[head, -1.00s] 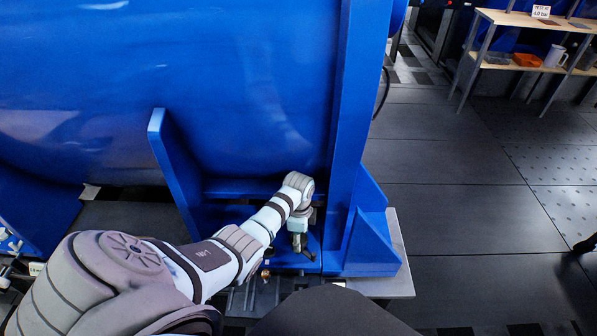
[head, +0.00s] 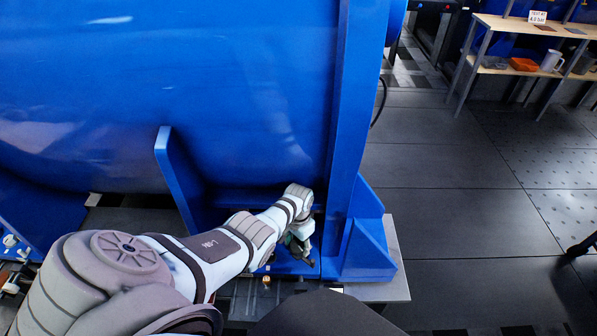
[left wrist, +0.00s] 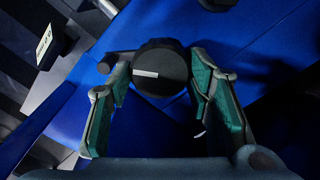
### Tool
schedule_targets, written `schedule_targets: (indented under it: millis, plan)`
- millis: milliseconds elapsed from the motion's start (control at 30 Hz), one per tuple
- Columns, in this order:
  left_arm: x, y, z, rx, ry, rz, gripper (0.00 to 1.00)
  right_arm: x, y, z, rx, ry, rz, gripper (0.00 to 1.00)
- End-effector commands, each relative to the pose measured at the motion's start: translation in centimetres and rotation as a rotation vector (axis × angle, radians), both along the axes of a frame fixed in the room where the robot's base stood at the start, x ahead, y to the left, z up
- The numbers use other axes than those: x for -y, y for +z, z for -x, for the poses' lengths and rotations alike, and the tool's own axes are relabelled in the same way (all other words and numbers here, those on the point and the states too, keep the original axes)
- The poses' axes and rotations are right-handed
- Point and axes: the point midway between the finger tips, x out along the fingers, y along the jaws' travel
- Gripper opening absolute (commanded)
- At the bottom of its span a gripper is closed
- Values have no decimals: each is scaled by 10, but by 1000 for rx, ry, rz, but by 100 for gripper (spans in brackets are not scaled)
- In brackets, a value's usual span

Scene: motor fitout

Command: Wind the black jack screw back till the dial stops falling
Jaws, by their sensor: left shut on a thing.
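The black jack screw shows in the left wrist view as a round black head (left wrist: 161,68) with a white bar mark lying almost level. A short dark peg sticks out at its left. My left gripper (left wrist: 160,75) has its teal-padded fingers on either side of this head and is shut on it. In the head view my left gripper (head: 302,247) is low beside the blue frame foot, and the screw is hidden there. A dark block with a small white display or label (left wrist: 44,45) stands at the upper left of the wrist view; I cannot read it. My right gripper is not in view.
The big blue motor housing (head: 200,90) fills the left, with a blue upright (head: 350,130) and gusset close to my left gripper. A grey base plate (head: 395,270) lies under the foot. A wooden shelf (head: 515,70) stands far right. The dark floor (head: 440,190) between is clear.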

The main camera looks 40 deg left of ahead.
Motion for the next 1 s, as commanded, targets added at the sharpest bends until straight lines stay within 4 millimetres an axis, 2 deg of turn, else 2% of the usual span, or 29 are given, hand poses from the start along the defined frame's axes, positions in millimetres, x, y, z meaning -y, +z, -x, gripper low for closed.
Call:
schedule_targets:
  millis: [400, 1000]
  plan:
    - [-2, 0, 1, -3, 227, -4, 18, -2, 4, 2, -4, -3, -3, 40]
    - [-2, 0, 1, -4, 266, -5, 18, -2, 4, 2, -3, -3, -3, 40]
